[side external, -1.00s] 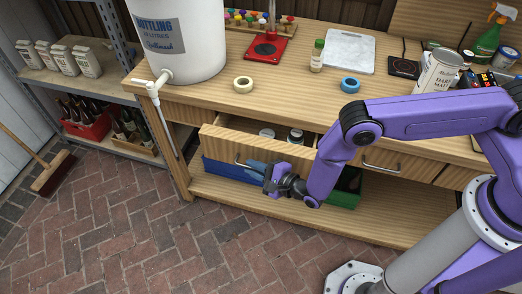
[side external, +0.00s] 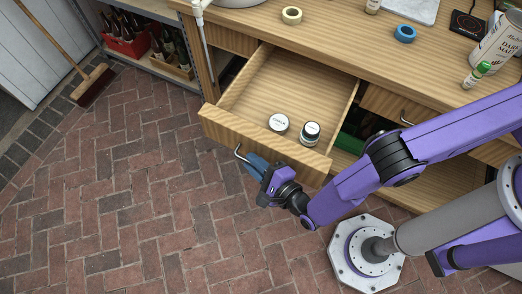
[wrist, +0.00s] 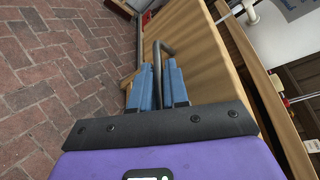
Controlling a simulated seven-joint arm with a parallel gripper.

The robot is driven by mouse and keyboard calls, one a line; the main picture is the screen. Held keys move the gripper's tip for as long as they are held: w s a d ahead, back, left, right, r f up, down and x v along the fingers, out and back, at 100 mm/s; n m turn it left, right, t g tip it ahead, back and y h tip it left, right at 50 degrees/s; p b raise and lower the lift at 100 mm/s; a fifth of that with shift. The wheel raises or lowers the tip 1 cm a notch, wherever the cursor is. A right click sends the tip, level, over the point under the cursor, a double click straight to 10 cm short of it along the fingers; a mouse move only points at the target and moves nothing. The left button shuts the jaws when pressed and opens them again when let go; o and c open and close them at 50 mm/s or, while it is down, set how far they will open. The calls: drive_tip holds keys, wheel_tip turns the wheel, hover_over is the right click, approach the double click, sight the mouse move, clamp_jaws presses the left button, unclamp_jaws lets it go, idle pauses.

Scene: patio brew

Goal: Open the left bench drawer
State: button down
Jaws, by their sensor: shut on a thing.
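The left bench drawer (side external: 245,132) stands pulled well out from the bench in the side external view, its inside open to view. Two small lidded jars, one (side external: 279,123) and another (side external: 310,132), stand in it near the front. My gripper (side external: 254,162) is at the drawer front, shut on the bent metal drawer handle (side external: 240,154). In the wrist view the handle (wrist: 157,62) rises between my blue fingertips (wrist: 159,85). The far end of the handle, where it meets the drawer front, is partly hidden.
The bench top (side external: 330,42) holds a cream tape roll (side external: 291,15), a blue tape roll (side external: 404,33) and a large tin (side external: 494,48). A closed drawer's handle (side external: 406,121) shows to the right. The brick floor (side external: 130,200) before the drawer is clear.

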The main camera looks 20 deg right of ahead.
drive_tip(key=shift+s+a+f, duration=0.1)
drive_tip(key=shift+s, duration=0.1)
drive_tip(key=c, duration=1.5)
unclamp_jaws()
drive_tip(key=v, duration=1.2)
drive_tip(key=shift+w+a, duration=0.1)
